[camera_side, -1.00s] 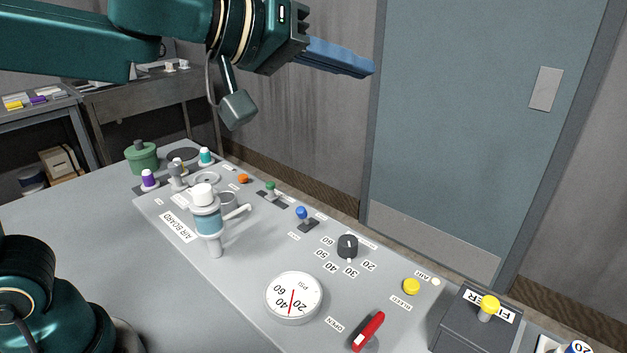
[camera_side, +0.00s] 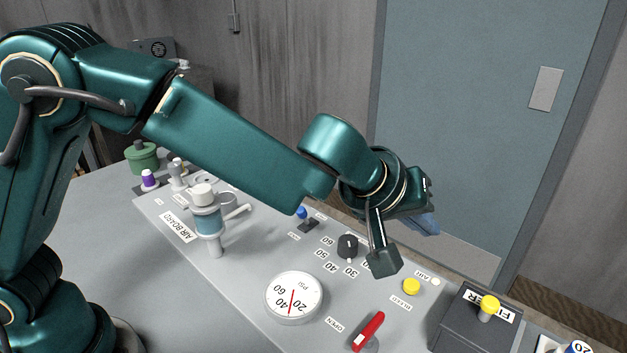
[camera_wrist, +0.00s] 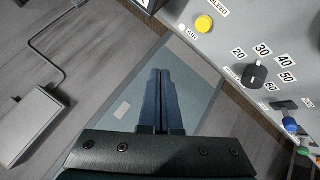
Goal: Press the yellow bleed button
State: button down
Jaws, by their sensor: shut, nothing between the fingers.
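The yellow bleed button (camera_side: 411,286) sits on the grey air board, just above the BLEED label in the side view. It also shows in the wrist view (camera_wrist: 204,24), near the top, up and to the right of my fingertips. My gripper (camera_side: 428,228) is above the far edge of the board, beyond the button and apart from it. In the wrist view my gripper (camera_wrist: 158,72) has its two blue fingers side by side, shut and empty.
A red lever (camera_side: 368,332) and a pressure gauge (camera_side: 293,298) stand left of the button. A black dial (camera_side: 347,246) is behind. A dark filter box (camera_side: 472,322) with a yellow knob (camera_side: 489,307) is at right. A blue-grey door (camera_side: 470,120) stands behind.

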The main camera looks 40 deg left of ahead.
aim_at(408, 288)
dwell(0.3)
jog(key=shift+f, duration=4.4)
jog(key=shift+f, duration=0.4)
jog(key=shift+f, duration=0.45)
jog(key=shift+r, duration=0.85)
